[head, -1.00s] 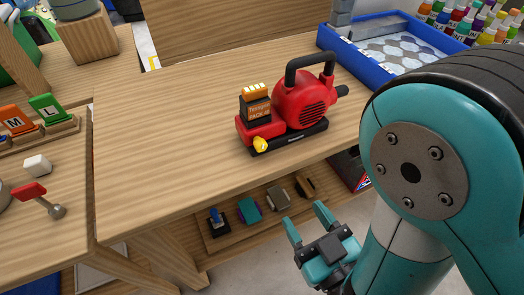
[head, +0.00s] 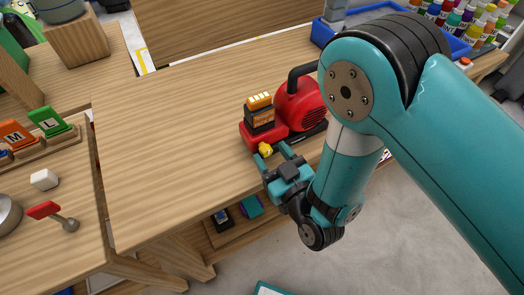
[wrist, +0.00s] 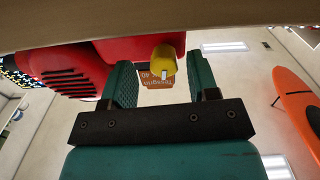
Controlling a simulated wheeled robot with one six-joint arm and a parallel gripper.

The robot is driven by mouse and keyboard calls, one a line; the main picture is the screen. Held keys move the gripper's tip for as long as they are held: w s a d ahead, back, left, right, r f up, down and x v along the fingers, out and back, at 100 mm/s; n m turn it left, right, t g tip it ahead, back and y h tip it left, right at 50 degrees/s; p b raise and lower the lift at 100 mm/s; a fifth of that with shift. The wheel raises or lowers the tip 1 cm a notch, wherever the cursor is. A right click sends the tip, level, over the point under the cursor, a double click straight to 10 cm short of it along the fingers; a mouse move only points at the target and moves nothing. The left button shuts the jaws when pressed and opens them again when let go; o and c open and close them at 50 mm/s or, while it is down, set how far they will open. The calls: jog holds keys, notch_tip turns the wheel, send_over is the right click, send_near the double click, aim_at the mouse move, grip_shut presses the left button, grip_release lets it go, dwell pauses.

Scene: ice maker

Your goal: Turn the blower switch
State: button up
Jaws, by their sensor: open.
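The red blower (head: 296,105) sits on the wooden table, with a black handle and an orange-and-black battery pack (head: 260,112) on its left end. Its yellow switch (head: 265,149) sticks out at the near left end. My gripper (head: 272,155) is open at the table's front edge, with its fingertips close to the switch. In the wrist view the yellow switch (wrist: 163,62) shows between the two teal fingers (wrist: 153,84), nearer the right one. I cannot tell whether a finger touches it. My arm hides the blower's right part in the head view.
The wooden table (head: 180,130) is clear to the left of the blower. A lower shelf (head: 235,232) with small items lies under the front edge. Letter blocks (head: 47,121) and a red-handled tool (head: 45,210) are on the left table.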

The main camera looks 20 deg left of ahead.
jog(key=shift+a, duration=0.2)
jog(key=shift+s+a, duration=0.1)
jog(key=shift+c, duration=1.1)
jog(key=c, duration=0.7)
jog(key=shift+d, duration=0.2)
jog(key=shift+a, duration=0.15)
